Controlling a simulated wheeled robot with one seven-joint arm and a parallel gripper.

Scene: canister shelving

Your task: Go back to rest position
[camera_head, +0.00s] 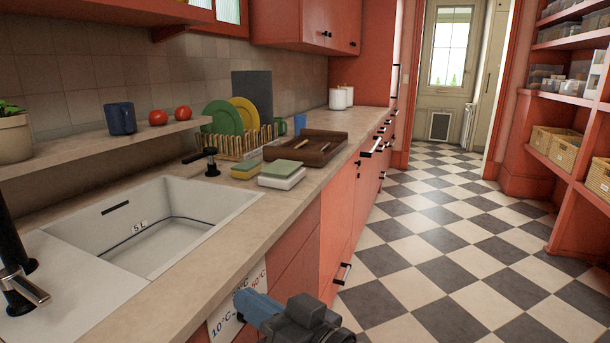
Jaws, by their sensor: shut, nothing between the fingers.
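My gripper (243,299) shows at the bottom edge of the head view, in front of the red cabinet fronts below the counter edge. Its blue fingers are together and point to the left, and they hold nothing. The dark body behind them is partly cut off by the lower edge of the picture. Two white canisters (338,99) stand upright at the far end of the counter (215,250), well away from my gripper.
A white sink (170,240), a dish rack (235,144) with plates, sponges (283,170) and a brown tray (312,149) occupy the counter. Cabinet handles (343,273) stick out along the front. The checkered floor (440,240) is clear; open shelves (560,100) stand at right.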

